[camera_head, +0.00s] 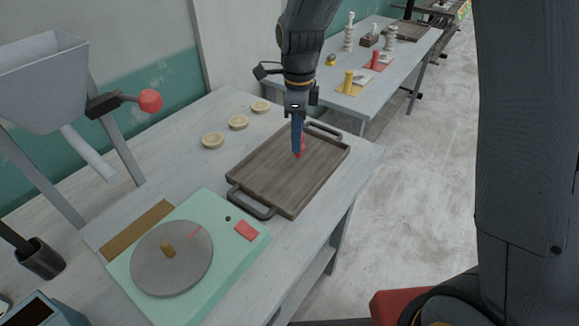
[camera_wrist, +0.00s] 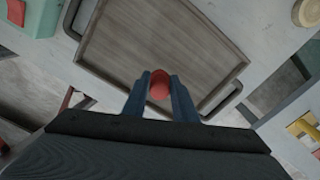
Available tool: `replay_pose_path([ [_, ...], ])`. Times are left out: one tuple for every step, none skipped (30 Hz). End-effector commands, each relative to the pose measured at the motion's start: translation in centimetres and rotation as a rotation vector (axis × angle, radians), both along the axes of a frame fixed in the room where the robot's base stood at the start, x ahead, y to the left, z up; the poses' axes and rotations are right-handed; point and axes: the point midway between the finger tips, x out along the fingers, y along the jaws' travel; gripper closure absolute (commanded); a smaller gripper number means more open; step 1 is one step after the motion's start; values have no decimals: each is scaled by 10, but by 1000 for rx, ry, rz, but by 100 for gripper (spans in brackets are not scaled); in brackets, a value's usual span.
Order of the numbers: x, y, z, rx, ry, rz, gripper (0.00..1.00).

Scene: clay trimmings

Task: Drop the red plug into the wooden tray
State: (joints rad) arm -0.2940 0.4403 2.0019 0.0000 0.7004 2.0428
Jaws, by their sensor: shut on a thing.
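The red plug (camera_wrist: 160,84) is between the two blue fingers of my gripper (camera_wrist: 160,95) in the wrist view. My gripper is shut on it. In the head view my gripper (camera_head: 298,150) points down over the wooden tray (camera_head: 270,180), toward its far right part, and a bit of the red plug (camera_head: 300,152) shows at the fingertips. The tray is a flat brown board with low rims and dark handles, and it also shows in the wrist view (camera_wrist: 120,40). I cannot tell whether the plug touches the tray floor.
A mint-green turntable box (camera_head: 235,225) with a grey disc stands near the tray's near left. Several small round pale dishes (camera_head: 213,140) lie behind the tray. A grey hopper with a red-knobbed crank (camera_head: 149,100) stands at the left. Another table (camera_head: 400,65) holds small items.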

Motion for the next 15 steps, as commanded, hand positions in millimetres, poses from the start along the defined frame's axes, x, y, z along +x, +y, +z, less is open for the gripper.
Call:
replay_pose_path([
  [0, 0, 0, 0, -1, 0, 96],
  [0, 0, 0, 0, -1, 0, 96],
  [0, 0, 0, 0, -1, -1, 96],
  [0, 0, 1, 0, -1, -1, 96],
  [0, 0, 1, 0, -1, -1, 96],
  [0, 0, 1, 0, -1, -1, 73],
  [0, 0, 1, 0, -1, -1, 68],
  [0, 0, 1, 0, -1, -1, 63],
  [0, 0, 1, 0, -1, -1, 56],
  [0, 0, 1, 0, -1, -1, 53],
  [0, 0, 1, 0, -1, -1, 53],
  [0, 0, 1, 0, -1, -1, 53],
  [0, 0, 1, 0, -1, -1, 53],
  [0, 0, 1, 0, -1, -1, 53],
  [0, 0, 1, 0, -1, -1, 53],
])
